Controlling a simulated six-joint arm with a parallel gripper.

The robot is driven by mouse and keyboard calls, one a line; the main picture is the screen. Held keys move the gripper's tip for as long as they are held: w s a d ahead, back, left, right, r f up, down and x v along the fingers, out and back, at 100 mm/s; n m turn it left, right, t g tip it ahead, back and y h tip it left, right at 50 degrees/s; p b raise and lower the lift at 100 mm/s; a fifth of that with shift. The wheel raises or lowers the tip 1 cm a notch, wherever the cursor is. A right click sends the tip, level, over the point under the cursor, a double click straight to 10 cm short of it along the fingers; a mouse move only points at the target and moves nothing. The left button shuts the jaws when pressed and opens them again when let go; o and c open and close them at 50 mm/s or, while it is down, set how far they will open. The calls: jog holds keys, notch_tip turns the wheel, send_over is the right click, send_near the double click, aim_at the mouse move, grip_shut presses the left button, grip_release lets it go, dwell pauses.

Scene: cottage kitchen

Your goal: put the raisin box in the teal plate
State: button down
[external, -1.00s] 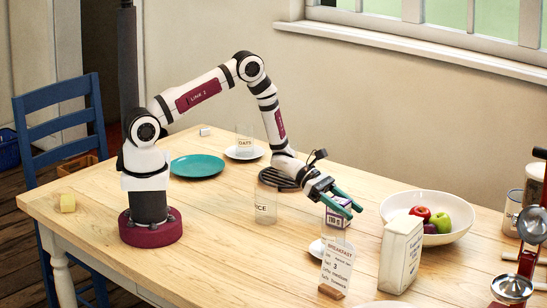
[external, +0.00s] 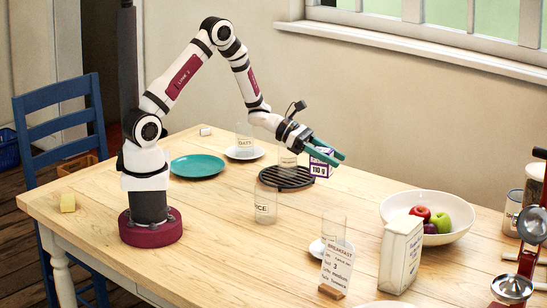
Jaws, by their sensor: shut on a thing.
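The raisin box (external: 320,170) is a small purple and white carton with "110 g" on it. My gripper (external: 328,155) is shut on it and holds it up above the table, near the right edge of the dark round trivet. The fingers hide part of the box. The teal plate (external: 198,166) lies flat on the table to the left, between my base and the back edge, and looks empty.
A clear "OATS" glass (external: 245,138) on a white saucer and another clear glass on the dark trivet (external: 286,181) stand between box and plate. An "ICE" glass (external: 266,206) stands nearer. A fruit bowl (external: 398,205), carton (external: 400,255) and breakfast card (external: 336,268) are right.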

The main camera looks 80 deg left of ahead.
jog(key=s+a+r+n+y, duration=0.1)
jog(key=s+a+n+y, duration=1)
jog(key=s+a, duration=1.35)
jog(key=shift+t+y, duration=0.4)
jog(key=shift+y, duration=0.2)
jog(key=s+a+f, duration=0.2)
jog(key=s, duration=0.1)
jog(key=s+a+f, duration=0.2)
jog(key=a, duration=0.1)
jog(key=s+a+f, duration=0.2)
jog(key=s+a, duration=0.1)
jog(key=shift+s+f, duration=0.2)
jog(key=shift+s, duration=0.1)
send_over(205, 167)
notch_tip(205, 167, down, 4)
jog(key=shift+f, duration=0.1)
jog(key=shift+m, duration=0.3)
jog(key=shift+f, duration=0.15)
jog(key=shift+c, duration=1.6)
grip_release()
